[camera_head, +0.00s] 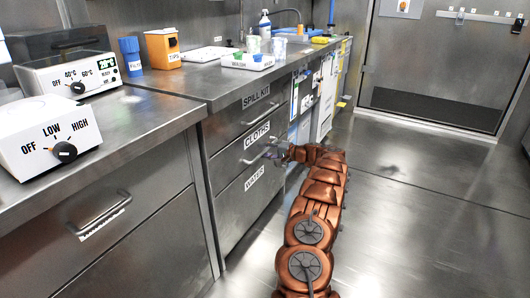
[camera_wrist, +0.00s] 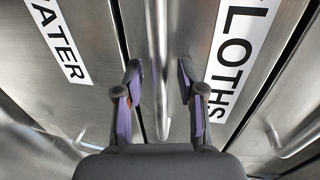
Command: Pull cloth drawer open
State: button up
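The cloths drawer (camera_head: 229,159) is a steel front labelled CLOTHS, between the SPILL KIT and WATER drawers. It looks flush with the cabinet. Its bar handle (camera_head: 252,157) is below the label. My gripper (camera_head: 274,151) is at the handle's right end in the head view. In the wrist view my gripper (camera_wrist: 160,72) is open, with one finger on each side of the handle (camera_wrist: 159,40). Gaps show between the fingers and the bar. The CLOTHS label (camera_wrist: 238,55) is right of the handle there, and the WATER label (camera_wrist: 57,40) is left.
The steel counter above holds a hotplate (camera_head: 45,135), a heater box (camera_head: 70,75), an orange tips box (camera_head: 162,48), a blue cup (camera_head: 131,57) and a white tray (camera_head: 247,62). Another drawer handle (camera_head: 97,216) juts out at front left. The floor (camera_head: 420,215) on the right is clear.

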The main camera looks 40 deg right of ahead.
grip_shut()
dwell(0.6)
